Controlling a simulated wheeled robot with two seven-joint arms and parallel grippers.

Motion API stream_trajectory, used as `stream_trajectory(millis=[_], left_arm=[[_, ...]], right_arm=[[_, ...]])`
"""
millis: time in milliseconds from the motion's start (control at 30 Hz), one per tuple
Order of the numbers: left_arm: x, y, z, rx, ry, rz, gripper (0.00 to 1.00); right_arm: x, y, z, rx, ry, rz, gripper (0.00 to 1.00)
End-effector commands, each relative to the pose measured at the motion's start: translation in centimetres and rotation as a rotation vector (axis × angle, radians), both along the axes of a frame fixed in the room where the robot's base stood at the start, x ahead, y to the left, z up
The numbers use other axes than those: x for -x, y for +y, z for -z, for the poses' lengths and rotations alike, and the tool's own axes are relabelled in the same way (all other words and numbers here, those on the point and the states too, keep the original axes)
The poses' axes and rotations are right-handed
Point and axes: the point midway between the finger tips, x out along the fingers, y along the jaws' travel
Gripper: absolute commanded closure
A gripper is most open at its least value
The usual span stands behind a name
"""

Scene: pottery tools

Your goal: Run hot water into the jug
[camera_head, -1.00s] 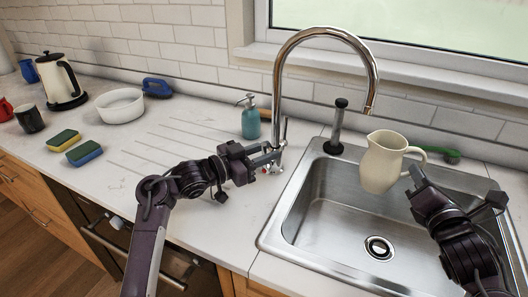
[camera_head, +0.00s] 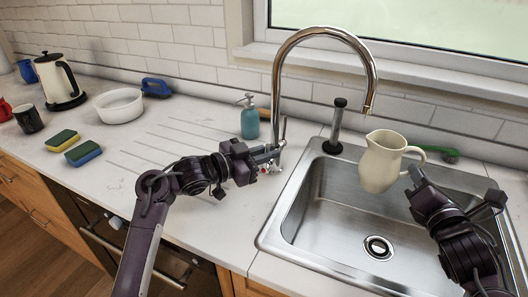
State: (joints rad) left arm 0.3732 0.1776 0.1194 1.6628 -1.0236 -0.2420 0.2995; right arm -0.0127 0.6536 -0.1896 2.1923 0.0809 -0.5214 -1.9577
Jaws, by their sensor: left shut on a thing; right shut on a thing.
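The cream jug (camera_head: 381,163) is held upright above the sink, below and slightly right of the faucet spout. My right gripper (camera_head: 415,172) is shut on the jug's handle at its right side. The chrome faucet (camera_head: 279,92) arches up from the counter behind the sink's left edge, and its spout end (camera_head: 369,108) points down. No water stream shows. My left gripper (camera_head: 268,154) is shut on the faucet lever (camera_head: 283,133) at the faucet's base, where red and blue marks show. The fingertips partly hide the lever.
The steel sink (camera_head: 310,215) is empty, with a drain (camera_head: 378,247). A teal soap bottle (camera_head: 250,120) stands left of the faucet. A dark-topped plunger-like tool (camera_head: 336,130) and a green brush (camera_head: 446,154) are behind the sink. Sponges, a white bowl (camera_head: 120,106) and a kettle (camera_head: 58,80) stand left.

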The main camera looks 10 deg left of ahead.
Motion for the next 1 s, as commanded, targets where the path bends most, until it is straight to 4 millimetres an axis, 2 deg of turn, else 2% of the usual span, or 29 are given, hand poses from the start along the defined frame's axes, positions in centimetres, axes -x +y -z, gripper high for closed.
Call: stream_trajectory(millis=[367, 1000], left_arm=[[0.4, -1.9, 0.5, -0.333, -0.075, -0.001, 1.0], [0.9, -4.3, 2.7, -0.866, -0.194, 0.0, 1.0]], right_arm=[[0.0, 0.0, -0.1, -0.001, -0.002, 0.0, 1.0], [0.0, 0.0, -0.1, -0.001, -0.002, 0.0, 1.0]])
